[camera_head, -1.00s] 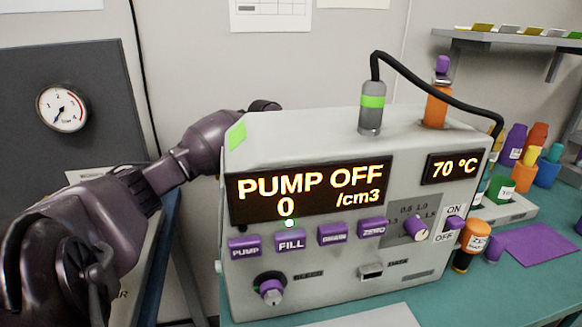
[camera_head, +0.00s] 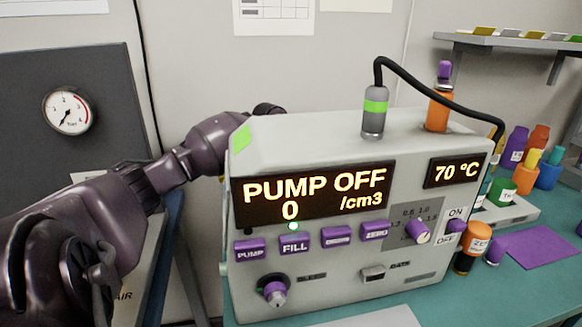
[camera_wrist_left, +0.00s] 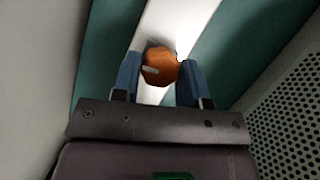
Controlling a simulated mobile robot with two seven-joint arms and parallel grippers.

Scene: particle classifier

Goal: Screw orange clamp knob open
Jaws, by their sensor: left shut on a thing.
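The orange clamp knob (camera_wrist_left: 156,65) shows in the left wrist view, between the two blue fingertips of my left gripper (camera_wrist_left: 160,72). The gripper is shut on the knob, with one finger on each side. The knob has an angular edge and a small pale mark on its face. In the head view my left arm reaches behind the white pump machine (camera_head: 240,290), which hides the gripper and knob. My right gripper is in neither view.
The pump machine stands on a teal table (camera_head: 520,285) and its display reads PUMP OFF. A pressure gauge (camera_head: 68,111) is on the dark panel at left. Several bottles stand at right. A perforated grey panel (camera_wrist_left: 290,110) lies at right in the wrist view.

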